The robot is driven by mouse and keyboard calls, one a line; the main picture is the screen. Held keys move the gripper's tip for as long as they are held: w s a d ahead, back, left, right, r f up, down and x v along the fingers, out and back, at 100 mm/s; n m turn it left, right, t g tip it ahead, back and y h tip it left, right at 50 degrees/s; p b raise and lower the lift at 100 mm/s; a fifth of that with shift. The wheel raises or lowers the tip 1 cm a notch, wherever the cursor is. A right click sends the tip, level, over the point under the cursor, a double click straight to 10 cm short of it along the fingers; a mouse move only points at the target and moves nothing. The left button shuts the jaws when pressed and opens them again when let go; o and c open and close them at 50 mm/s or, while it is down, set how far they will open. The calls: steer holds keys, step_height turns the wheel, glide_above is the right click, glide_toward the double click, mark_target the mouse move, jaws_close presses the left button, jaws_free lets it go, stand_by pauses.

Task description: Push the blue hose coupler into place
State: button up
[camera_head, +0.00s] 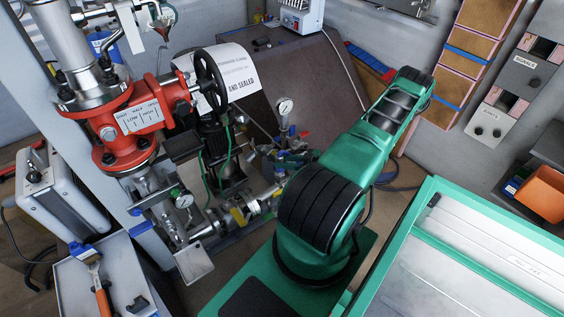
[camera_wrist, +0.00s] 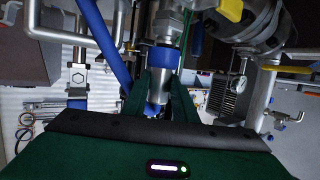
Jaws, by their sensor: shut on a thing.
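In the wrist view the blue hose coupler (camera_wrist: 164,58) is a metal piece with a bright blue collar. It stands between the two dark green fingers of my gripper (camera_wrist: 163,82), which is shut on it. A metal pipe fitting (camera_wrist: 171,24) lies directly beyond the blue collar, in line with it. I cannot tell whether the coupler is fully seated on that fitting. More blue shows lower down between the fingers. In the head view my green arm hides the gripper, and I cannot make out the coupler there.
A red valve (camera_head: 130,120) with a black handwheel (camera_head: 211,83) stands at the left. A pressure gauge (camera_head: 285,106) rises near the pipes. In the wrist view a blue pipe (camera_wrist: 104,40) runs close on the left and a yellow handle (camera_wrist: 231,9) sits upper right.

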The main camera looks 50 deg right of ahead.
steer(key=shift+f, duration=1.2)
steer(key=o, duration=1.1)
steer(key=shift+o, duration=0.2)
steer(key=shift+s, duration=0.1)
steer(key=v, duration=1)
steer(key=shift+s, duration=0.25)
steer(key=shift+d+r, duration=0.15)
